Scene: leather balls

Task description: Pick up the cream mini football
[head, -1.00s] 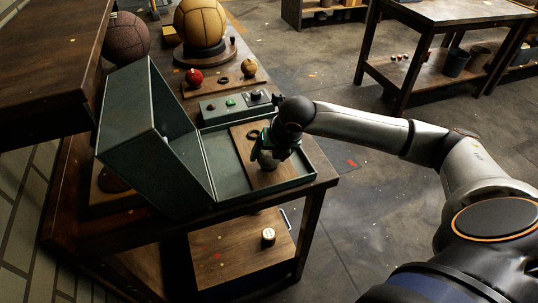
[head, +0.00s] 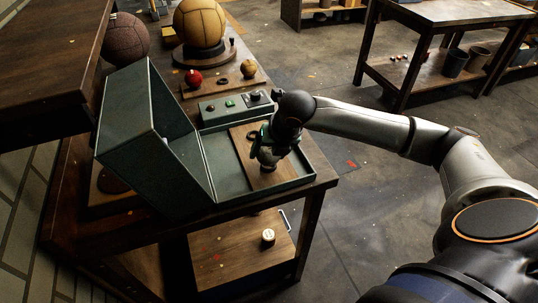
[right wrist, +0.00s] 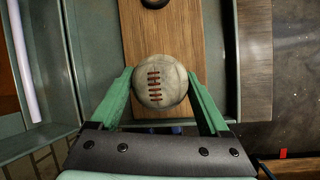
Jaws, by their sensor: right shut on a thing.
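The cream mini football (right wrist: 160,82), with brown lacing, sits between the green fingers of my right gripper (right wrist: 161,92) in the right wrist view. The gripper is shut on it, one finger at each side. In the head view the ball (head: 267,158) shows small and partly hidden below my right gripper (head: 268,147). It is over the wooden board (head: 246,146) in the open green box (head: 228,182). I cannot tell how far it is above the board. My left gripper is not in view.
The box's raised lid (head: 150,135) stands left of the ball. A control panel (head: 222,109) is behind. A red ball (head: 193,78), a small tan ball (head: 248,69) and a large yellow ball (head: 200,22) stand farther back. Open floor lies right of the bench.

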